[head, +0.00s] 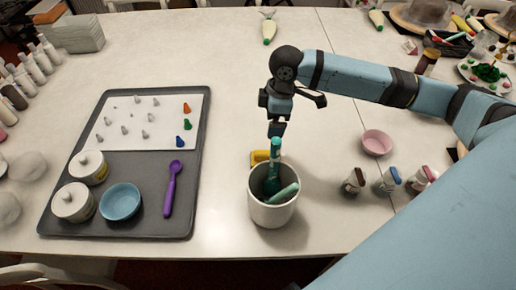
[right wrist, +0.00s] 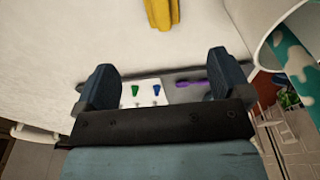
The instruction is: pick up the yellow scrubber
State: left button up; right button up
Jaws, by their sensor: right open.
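The yellow scrubber (head: 259,157) lies on the white table just behind a white cup (head: 258,211), partly hidden by the cup and its contents. In the right wrist view the yellow scrubber (right wrist: 161,12) shows at the top edge, cut off by the frame, in line with the gap between my fingers. My right gripper (head: 277,129) is above the table behind the scrubber. In the right wrist view my right gripper (right wrist: 160,68) has its two fingers wide apart with nothing between them. My left gripper is in neither view.
The cup holds upright teal-handled tools close to the scrubber. A grey tray (head: 150,215) with jars, a blue bowl (head: 121,201) and a purple spoon (head: 173,188) is at left. A pink bowl (head: 376,142) and small bottles stand at right. Table behind the scrubber is largely clear.

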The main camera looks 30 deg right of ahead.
aim_at(266, 152)
jog(key=f+b, duration=0.1)
jog(key=f, duration=0.2)
jog(key=f+b, duration=0.1)
jog(key=f, duration=0.5)
jog(key=shift+s+a+f+b, duration=0.15)
jog(key=shift+a+f+b, duration=0.25)
jog(key=shift+w+a+f+b, duration=0.15)
jog(key=shift+f+b, duration=0.1)
jog(key=shift+f, duration=0.75)
jog(key=shift+w+a+f+b, duration=0.2)
jog(key=shift+f, duration=0.85)
jog(key=shift+w+a+f+b, duration=0.15)
jog(key=shift+f+b, duration=0.1)
jog(key=shift+f, duration=0.75)
jog(key=c, duration=1)
